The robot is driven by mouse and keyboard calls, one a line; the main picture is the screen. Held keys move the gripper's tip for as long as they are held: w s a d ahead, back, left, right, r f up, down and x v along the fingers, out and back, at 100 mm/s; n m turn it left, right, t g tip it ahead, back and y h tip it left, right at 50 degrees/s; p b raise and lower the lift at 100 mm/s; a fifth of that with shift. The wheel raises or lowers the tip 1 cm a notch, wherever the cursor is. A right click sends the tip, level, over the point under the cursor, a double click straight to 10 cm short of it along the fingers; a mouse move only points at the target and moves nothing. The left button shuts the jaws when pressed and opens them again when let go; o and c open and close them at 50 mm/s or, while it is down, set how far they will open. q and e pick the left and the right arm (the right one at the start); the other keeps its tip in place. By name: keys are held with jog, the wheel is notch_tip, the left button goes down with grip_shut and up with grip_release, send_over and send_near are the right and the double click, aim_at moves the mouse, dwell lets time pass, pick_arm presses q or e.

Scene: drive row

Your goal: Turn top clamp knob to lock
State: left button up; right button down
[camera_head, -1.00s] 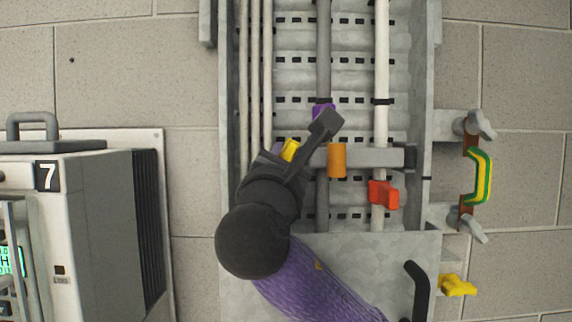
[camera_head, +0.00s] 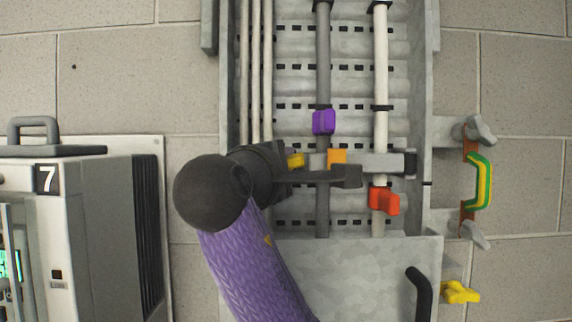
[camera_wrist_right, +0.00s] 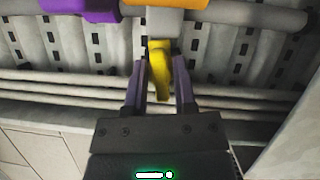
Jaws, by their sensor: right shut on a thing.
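A grey clamp bar (camera_head: 378,162) lies across the grey pipe and the white pipe in the cable tray. A yellow knob (camera_head: 296,160) sits at its left part, partly hidden by my right gripper (camera_head: 318,170). In the wrist view the yellow knob (camera_wrist_right: 159,68) stands between the two fingers of my right gripper (camera_wrist_right: 159,82), which is shut on it. An orange block (camera_head: 337,156) is on the bar right of the yellow knob; it also shows in the wrist view (camera_wrist_right: 178,3). My left gripper is not in view.
A purple knob (camera_head: 323,122) is on the grey pipe, and a red knob (camera_head: 384,201) is on the white pipe. A green-yellow handle (camera_head: 481,181), a lower yellow knob (camera_head: 459,292) and a black handle (camera_head: 419,291) are at the right. A cabinet marked 7 (camera_head: 70,230) stands left.

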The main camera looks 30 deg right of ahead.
jog(key=shift+m+g+y, duration=0.3)
jog(key=shift+m, duration=0.7)
jog(key=shift+f, duration=0.1)
jog(key=c, duration=0.6)
grip_release()
jog(key=shift+s, duration=0.1)
jog(key=b+v, duration=0.4)
jog(key=v, duration=0.5)
jog(key=shift+s+a, duration=0.3)
